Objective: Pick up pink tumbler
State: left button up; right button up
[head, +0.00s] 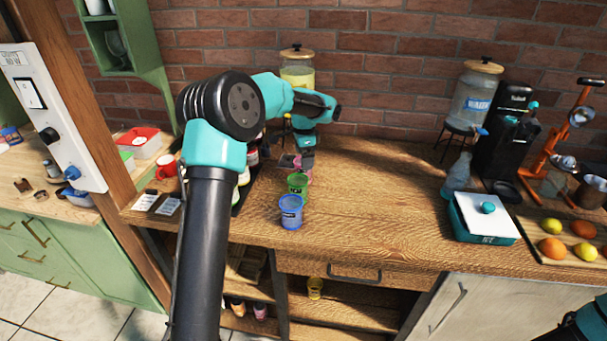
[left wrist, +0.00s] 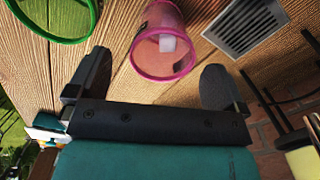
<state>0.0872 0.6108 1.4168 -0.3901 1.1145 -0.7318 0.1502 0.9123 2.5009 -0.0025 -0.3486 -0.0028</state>
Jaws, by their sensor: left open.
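The pink tumbler (left wrist: 165,42) shows in the left wrist view, with its open rim toward the gripper and a pale patch inside. In the head view the pink tumbler (head: 308,172) is mostly hidden behind the green tumbler (head: 297,183) and my gripper. My left gripper (left wrist: 157,64) is open, with one finger on each side of the pink tumbler in the picture and a gap on both sides. In the head view the left gripper (head: 298,160) is just above and behind the green tumbler. My right gripper is out of view.
A blue tumbler (head: 291,212) stands in front of the green one. A dark vent (left wrist: 245,25) lies near the pink tumbler. A drink dispenser (head: 298,70) stands behind. The wooden counter (head: 380,200) is clear to the right, up to a white-lidded teal box (head: 483,217).

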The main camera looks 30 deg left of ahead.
pick_arm(q)
jog(key=shift+f, duration=0.15)
jog(key=shift+a+f, duration=0.1)
jog(key=shift+f, duration=2.5)
jog(key=c, duration=1)
